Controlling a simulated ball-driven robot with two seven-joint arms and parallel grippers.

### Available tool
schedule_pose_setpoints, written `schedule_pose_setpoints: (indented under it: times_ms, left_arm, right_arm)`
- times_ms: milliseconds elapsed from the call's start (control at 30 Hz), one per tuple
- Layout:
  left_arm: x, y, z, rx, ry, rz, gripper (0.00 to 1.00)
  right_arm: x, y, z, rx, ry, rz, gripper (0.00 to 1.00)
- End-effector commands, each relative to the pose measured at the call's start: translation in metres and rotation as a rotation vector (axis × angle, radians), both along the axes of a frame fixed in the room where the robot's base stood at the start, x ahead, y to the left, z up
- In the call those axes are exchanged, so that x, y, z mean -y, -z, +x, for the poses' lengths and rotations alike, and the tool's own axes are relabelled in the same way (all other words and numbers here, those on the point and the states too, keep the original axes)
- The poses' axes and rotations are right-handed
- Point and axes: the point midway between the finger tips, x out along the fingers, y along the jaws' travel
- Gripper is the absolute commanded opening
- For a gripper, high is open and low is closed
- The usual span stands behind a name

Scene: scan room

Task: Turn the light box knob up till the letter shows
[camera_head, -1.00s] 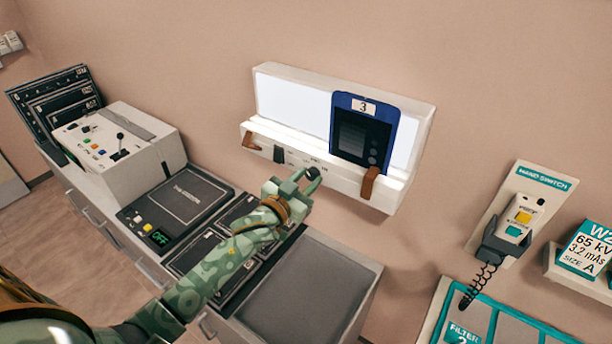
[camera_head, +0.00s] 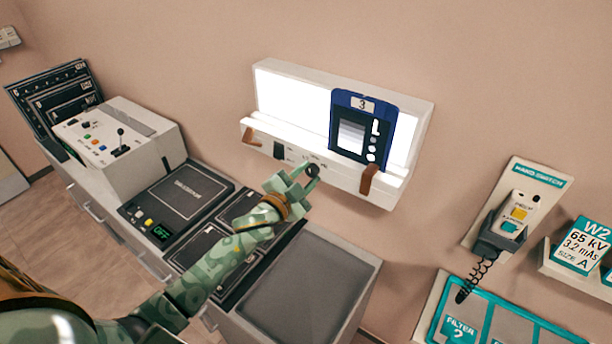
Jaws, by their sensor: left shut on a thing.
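The light box (camera_head: 300,95) is mounted on the wall, and its panel glows bright white. A blue film cassette labelled 3 (camera_head: 363,101) stands on its ledge, behind the brown clip at the right. Its window shows a stepped grey scale and light marks, including a white L-like shape at its upper right. The dark round knob (camera_head: 312,171) is on the front of the ledge. My left gripper (camera_head: 306,177) is shut on the knob, reaching up from the lower left. My right gripper is not in view.
Below is a counter with dark cassettes (camera_head: 200,250), a grey tray (camera_head: 300,285) and a control console (camera_head: 120,140). A hand switch (camera_head: 515,215) hangs at right, above a teal-framed rack (camera_head: 470,318).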

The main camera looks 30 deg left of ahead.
Motion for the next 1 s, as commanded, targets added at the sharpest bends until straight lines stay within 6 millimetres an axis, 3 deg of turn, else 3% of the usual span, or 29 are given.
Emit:
schedule_pose_setpoints:
  times_ms: [400,433,500,833,1000]
  left_arm:
    - [0.001,0.0,0.0,0.001,0.001,0.005,0.08]
    - [0.001,0.0,0.0,0.001,0.001,0.005,0.36]
    - [0.0,0.0,0.0,0.001,0.001,0.005,0.52]
    - [0.0,0.0,-0.003,0.001,0.0,0.005,0.52]
    - [-0.004,0.001,-0.029,-0.001,0.001,0.005,0.52]
  right_arm:
    - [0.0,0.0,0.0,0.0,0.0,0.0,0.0]
    - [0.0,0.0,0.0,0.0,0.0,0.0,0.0]
    - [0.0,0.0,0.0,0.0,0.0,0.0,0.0]
    - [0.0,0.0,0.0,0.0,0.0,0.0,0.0]
    - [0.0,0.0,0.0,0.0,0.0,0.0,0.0]
